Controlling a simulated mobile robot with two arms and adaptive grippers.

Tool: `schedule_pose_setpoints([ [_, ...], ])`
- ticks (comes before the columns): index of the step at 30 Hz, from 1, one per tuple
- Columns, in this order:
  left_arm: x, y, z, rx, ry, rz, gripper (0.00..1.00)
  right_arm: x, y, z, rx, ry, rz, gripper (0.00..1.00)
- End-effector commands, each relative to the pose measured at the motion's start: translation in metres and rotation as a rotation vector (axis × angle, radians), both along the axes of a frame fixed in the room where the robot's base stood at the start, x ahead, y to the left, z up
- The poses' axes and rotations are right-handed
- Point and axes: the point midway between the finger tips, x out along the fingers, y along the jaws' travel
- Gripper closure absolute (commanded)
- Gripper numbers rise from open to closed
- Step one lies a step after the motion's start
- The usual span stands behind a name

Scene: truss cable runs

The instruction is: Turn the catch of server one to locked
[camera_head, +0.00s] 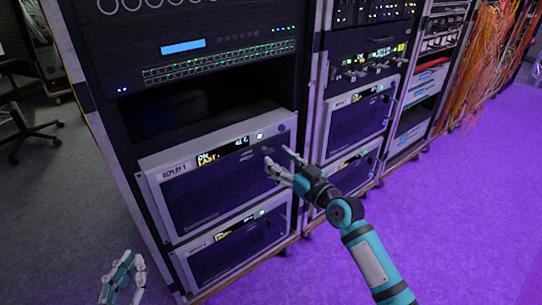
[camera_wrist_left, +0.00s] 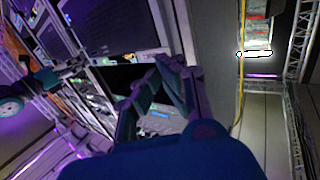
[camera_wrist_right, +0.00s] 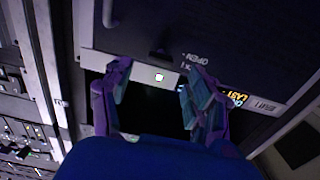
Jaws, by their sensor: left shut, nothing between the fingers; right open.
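Server one is the grey-framed dark unit labelled REPLAY 1 (camera_head: 205,190), in the middle of the near rack, with a lit display. It shows upside down in the right wrist view (camera_wrist_right: 235,45). A small dark part (camera_wrist_right: 165,56), which looks like its catch, sits beside the word OPEN; its exact angle is too dark to tell. My left gripper (camera_head: 122,262) is shut and empty at lower left, away from the rack.
A similar unit (camera_head: 235,245) sits directly below server one, and a dark empty bay (camera_head: 200,105) lies above it. A second rack (camera_head: 350,120) stands close on the right. Orange cables (camera_head: 490,50) hang further back. The purple floor (camera_head: 460,210) is clear.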

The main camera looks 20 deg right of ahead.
Motion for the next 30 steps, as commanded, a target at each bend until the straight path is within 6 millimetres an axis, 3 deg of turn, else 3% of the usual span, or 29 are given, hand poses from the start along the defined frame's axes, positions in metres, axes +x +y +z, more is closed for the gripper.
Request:
schedule_pose_setpoints([
  [3, 0.001, -0.003, 0.015, -0.024, -0.094, -0.005, 1.00, 0.022, 0.008, -0.001, 0.002, -0.002, 0.000, 0.42],
  [9, 0.000, -0.005, 0.036, -0.054, -0.207, -0.013, 1.00, 0.043, 0.016, -0.001, 0.000, -0.001, -0.001, 0.42],
  [20, -0.002, -0.006, 0.043, -0.062, -0.240, -0.014, 1.00, 0.048, 0.017, 0.000, -0.001, 0.001, -0.001, 0.42],
  [30, -0.001, -0.006, 0.043, -0.062, -0.239, -0.014, 1.00, 0.048, 0.017, -0.001, 0.000, 0.001, -0.001, 0.84],
])
